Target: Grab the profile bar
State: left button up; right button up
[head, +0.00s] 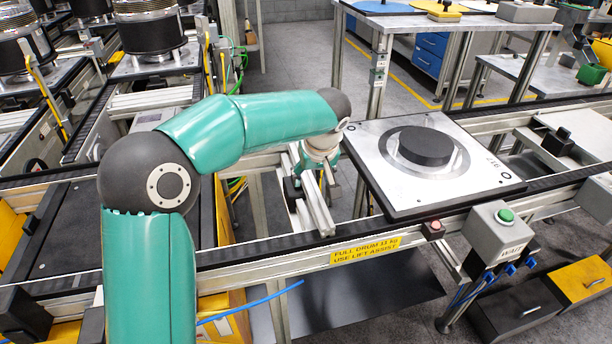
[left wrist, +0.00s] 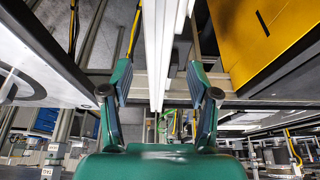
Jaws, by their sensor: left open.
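A light aluminium profile bar (head: 318,210) lies in the gap of the conveyor frame, left of the pallet, its far end near my gripper. In the left wrist view a pale grooved bar (left wrist: 160,40), which looks like the same one, runs down between the fingers. My left gripper (head: 308,173) points down over the bar; the wrist partly hides it. In the left wrist view the left gripper (left wrist: 160,82) is open, one finger on each side of the bar, with gaps visible. I cannot tell how far the fingertips are above it. My right gripper is not in view.
A square pallet (head: 490,188) with a dark disc (head: 427,147) sits on the conveyor just right of the gripper. A grey button box (head: 500,232) stands at the front rail. A yellow bin (left wrist: 245,35) lies close right in the left wrist view.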

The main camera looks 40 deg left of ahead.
aim_at(310, 182)
pick_arm(q)
jog(key=x, duration=0.4)
jog(key=shift+w+a+r+p, duration=0.1)
jog(key=shift+w+a+p, duration=0.05)
jog(key=shift+w+p, duration=0.2)
jog(key=shift+w+a+f, duration=0.1)
jog(key=shift+a+f, duration=0.05)
jog(key=shift+f, duration=0.4)
jog(key=shift+r, duration=0.1)
grip_shut()
